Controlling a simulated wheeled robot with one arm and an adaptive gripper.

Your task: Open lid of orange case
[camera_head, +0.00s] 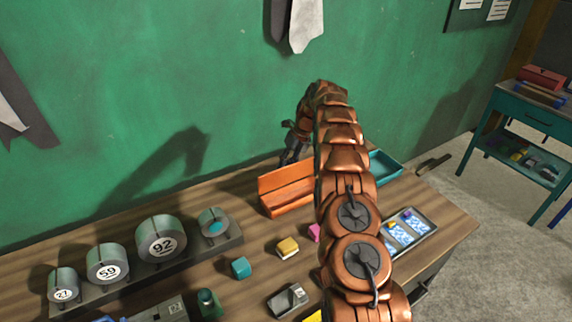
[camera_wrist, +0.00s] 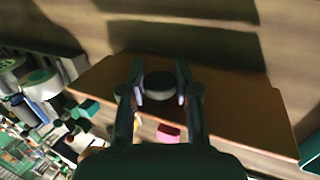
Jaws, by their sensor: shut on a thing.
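The orange case (camera_head: 292,203) stands on the workbench in the head view. Its lid (camera_head: 285,180) is tilted up, standing steeply along the back edge, so the case is open. My gripper (camera_head: 290,157) is just behind the lid's upper edge, pointing down. In the wrist view the lid is a wide brown-orange panel (camera_wrist: 235,105) below the fingers. My gripper (camera_wrist: 160,88) is shut on a dark round knob (camera_wrist: 159,82) that appears to belong to the lid. The case's inside is mostly hidden in both views, and my arm covers its right end.
A teal tray (camera_head: 385,167) lies right of the case, partly behind my arm. A grey tray with cards (camera_head: 408,233) is nearer. A yellow block (camera_head: 287,247), teal block (camera_head: 240,267) and pink block (camera_head: 314,232) lie in front. Numbered drums (camera_head: 161,240) stand left.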

